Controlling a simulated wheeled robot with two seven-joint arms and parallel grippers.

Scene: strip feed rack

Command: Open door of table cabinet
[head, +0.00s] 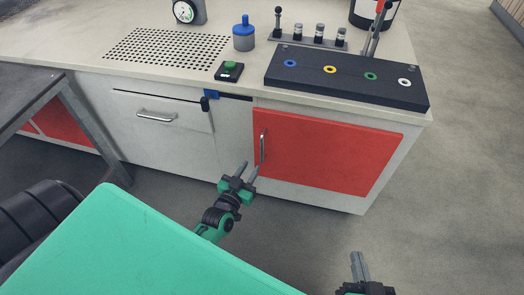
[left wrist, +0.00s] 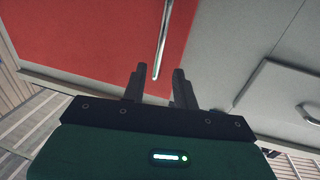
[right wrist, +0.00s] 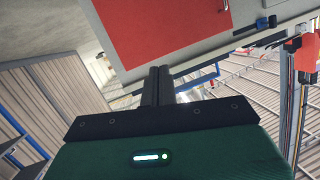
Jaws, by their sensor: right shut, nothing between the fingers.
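The cabinet's red door (head: 325,152) is closed, flush in the pale front of the table cabinet. Its vertical metal handle (head: 262,148) is near the door's left edge; it also shows in the left wrist view (left wrist: 162,42). My left gripper (head: 247,172) is open and empty, just below and left of the handle in the head view. In the left wrist view the handle's end appears just beyond and between the two fingers, apart from them. My right gripper (head: 360,266) is shut and empty, low in front of the cabinet. The door also shows in the right wrist view (right wrist: 160,30).
A drawer (head: 158,112) with a horizontal handle is left of the door. On the countertop are a black strip rack (head: 345,80) with coloured rings, a green button box (head: 230,71) and a blue-capped jar (head: 243,36). The floor right of the cabinet is clear.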

